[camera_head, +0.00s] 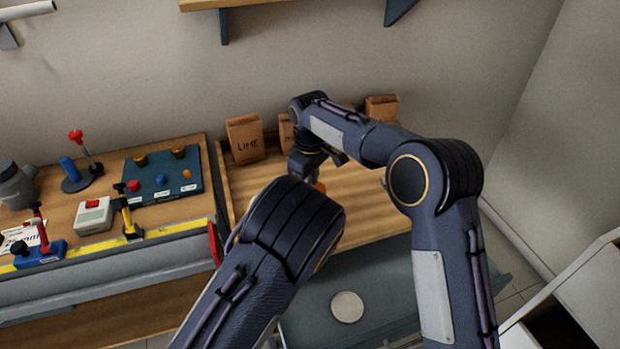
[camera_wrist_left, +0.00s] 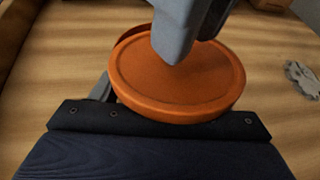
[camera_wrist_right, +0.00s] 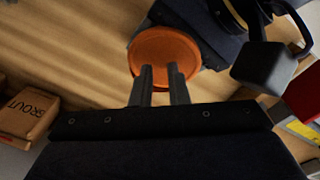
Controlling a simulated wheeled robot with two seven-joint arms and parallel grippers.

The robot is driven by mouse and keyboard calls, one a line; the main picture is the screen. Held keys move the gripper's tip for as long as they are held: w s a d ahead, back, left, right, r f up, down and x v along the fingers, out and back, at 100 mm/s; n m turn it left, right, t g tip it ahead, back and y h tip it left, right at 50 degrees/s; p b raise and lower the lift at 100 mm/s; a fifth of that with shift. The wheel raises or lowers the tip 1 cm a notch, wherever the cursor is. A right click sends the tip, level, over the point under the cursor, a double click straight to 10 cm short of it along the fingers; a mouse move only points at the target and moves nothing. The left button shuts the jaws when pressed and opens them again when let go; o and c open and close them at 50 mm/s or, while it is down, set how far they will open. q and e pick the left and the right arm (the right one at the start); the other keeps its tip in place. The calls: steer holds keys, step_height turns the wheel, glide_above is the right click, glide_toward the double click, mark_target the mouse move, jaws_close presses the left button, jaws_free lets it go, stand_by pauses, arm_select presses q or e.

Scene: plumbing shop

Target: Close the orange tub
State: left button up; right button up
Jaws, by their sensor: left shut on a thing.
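The orange tub (camera_wrist_left: 180,85) shows in the left wrist view as a round orange top with a raised rim. My left gripper (camera_wrist_left: 172,58) is shut on it, one grey finger crossing over the top. In the right wrist view the orange top (camera_wrist_right: 163,48) lies just beyond the fingertips of my right gripper (camera_wrist_right: 162,72). Those fingers are slightly apart, with orange showing between them; I cannot tell whether they touch it. In the head view only a sliver of orange (camera_head: 320,187) shows, and my arm hides the left gripper. How the lid sits on the tub is hidden.
Paper bags, one marked LIME (camera_head: 245,139), stand along the back of the wooden bench. A GROUT bag (camera_wrist_right: 22,108) is in the right wrist view. A grey toothed disc (camera_wrist_left: 302,78) lies on the bench. A blue-green board (camera_head: 163,177) and tools fill the left bench.

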steer(key=shift+f, duration=0.25)
arm_select(q)
steer(key=shift+r, duration=0.1)
arm_select(e)
steer(key=shift+f, duration=0.15)
steer(key=shift+s+r, duration=0.15)
steer(key=shift+r, duration=1.9)
arm_select(q)
steer(key=o, duration=1.5)
steer(key=shift+c, duration=0.2)
steer(key=shift+s, duration=0.1)
steer(key=v, duration=0.7)
steer(key=shift+s+b, duration=0.3)
steer(key=shift+b, duration=0.05)
arm_select(e)
steer(key=shift+f, duration=0.4)
